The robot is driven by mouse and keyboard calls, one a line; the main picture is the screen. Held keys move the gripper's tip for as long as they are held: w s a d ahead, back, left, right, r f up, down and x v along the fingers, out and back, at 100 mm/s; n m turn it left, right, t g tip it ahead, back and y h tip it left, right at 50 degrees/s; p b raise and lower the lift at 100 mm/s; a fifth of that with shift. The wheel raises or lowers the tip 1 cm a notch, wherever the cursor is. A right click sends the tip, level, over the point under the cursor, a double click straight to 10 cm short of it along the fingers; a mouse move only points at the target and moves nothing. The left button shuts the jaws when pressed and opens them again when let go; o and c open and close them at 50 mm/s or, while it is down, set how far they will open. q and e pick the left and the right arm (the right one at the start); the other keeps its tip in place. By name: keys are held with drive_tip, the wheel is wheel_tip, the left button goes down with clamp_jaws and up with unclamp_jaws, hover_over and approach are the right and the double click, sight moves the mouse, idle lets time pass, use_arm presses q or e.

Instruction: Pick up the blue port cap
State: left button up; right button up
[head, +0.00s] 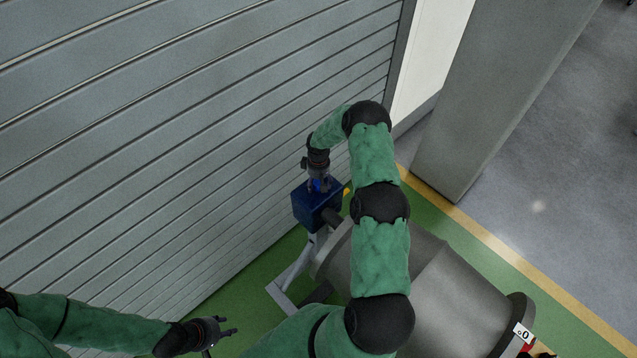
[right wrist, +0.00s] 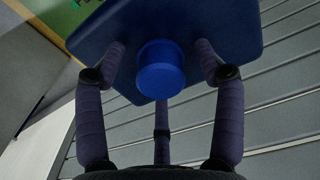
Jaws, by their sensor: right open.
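The blue port cap (right wrist: 160,68) is a bright blue round piece. In the right wrist view it sits on the dark blue surface of a box (right wrist: 215,28). My right gripper (right wrist: 162,75) is open, with its three fingers spread around the cap and the cap between them. I see no finger clearly closed on it. In the head view my right gripper (head: 318,186) points down over the top of the dark blue box (head: 312,208), and its fingers mostly hide the cap. My left gripper (head: 228,328) is open and empty at the bottom, far from the box.
A grey slatted wall (head: 180,130) stands close behind the box. A large grey cylinder (head: 450,290) lies to the right, below my right arm. A grey pillar (head: 490,100) rises further right. A grey metal frame (head: 290,285) stands below the box on green floor.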

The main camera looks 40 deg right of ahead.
drive_tip(key=c, duration=1)
drive_tip(key=shift+r, duration=0.1)
